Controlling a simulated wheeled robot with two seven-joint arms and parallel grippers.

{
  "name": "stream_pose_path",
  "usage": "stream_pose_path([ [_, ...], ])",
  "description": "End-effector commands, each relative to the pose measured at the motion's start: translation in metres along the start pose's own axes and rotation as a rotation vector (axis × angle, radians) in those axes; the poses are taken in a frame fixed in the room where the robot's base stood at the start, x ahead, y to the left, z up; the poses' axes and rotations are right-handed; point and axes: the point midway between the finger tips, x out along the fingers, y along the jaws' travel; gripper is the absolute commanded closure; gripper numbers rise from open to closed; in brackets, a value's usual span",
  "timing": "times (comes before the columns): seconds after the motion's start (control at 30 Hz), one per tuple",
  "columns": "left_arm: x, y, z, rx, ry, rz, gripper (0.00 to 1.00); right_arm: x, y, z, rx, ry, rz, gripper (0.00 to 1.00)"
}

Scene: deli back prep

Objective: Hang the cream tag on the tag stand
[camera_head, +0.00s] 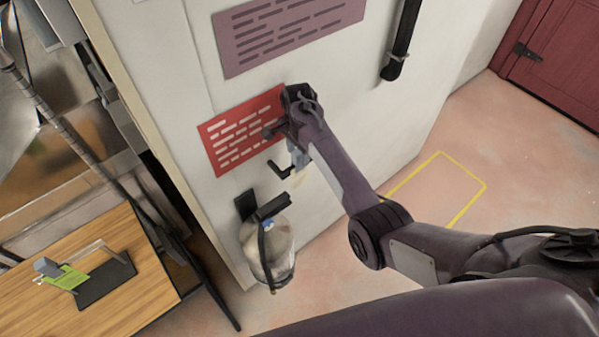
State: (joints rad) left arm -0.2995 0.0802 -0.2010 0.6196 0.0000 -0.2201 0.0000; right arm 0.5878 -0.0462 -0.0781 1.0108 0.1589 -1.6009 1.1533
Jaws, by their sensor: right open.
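My right gripper (284,137) is open in front of the red sign on the wall. Just below it is a small grey-blue block (299,157) with a pale, cream-looking piece (301,179) under it, likely the cream tag. It hangs close to a black wall hook (280,170); whether they touch is unclear. The tag stand (107,282) has a dark flat base and a pale arm, and is on the wooden table at lower left. A green tag (68,279) with a grey-blue block is at the arm's left end. My left gripper is out of view.
A clear bag or bottle with a black strap (268,250) hangs from a wall bracket below the hook. A red sign (232,142) and a mauve sign (290,30) are on the wall. The wooden table (150,290) has bare room around the stand. A dark pole crosses at left.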

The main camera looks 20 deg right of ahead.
Motion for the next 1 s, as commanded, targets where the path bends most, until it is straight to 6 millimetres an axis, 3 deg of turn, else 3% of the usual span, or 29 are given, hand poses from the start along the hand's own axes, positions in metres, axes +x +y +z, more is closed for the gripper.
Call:
stream_pose_path([
  [0.07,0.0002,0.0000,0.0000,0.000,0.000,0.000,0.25,0.0000,-0.0001,0.0000,0.000,0.000,0.000,0.57],
  [0.4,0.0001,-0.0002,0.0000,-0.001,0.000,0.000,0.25,-0.0001,-0.0001,-0.0001,0.001,0.000,-0.001,1.00],
  [1.0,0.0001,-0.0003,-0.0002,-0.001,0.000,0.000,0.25,-0.0057,-0.0004,-0.0004,0.001,0.001,-0.001,1.00],
])
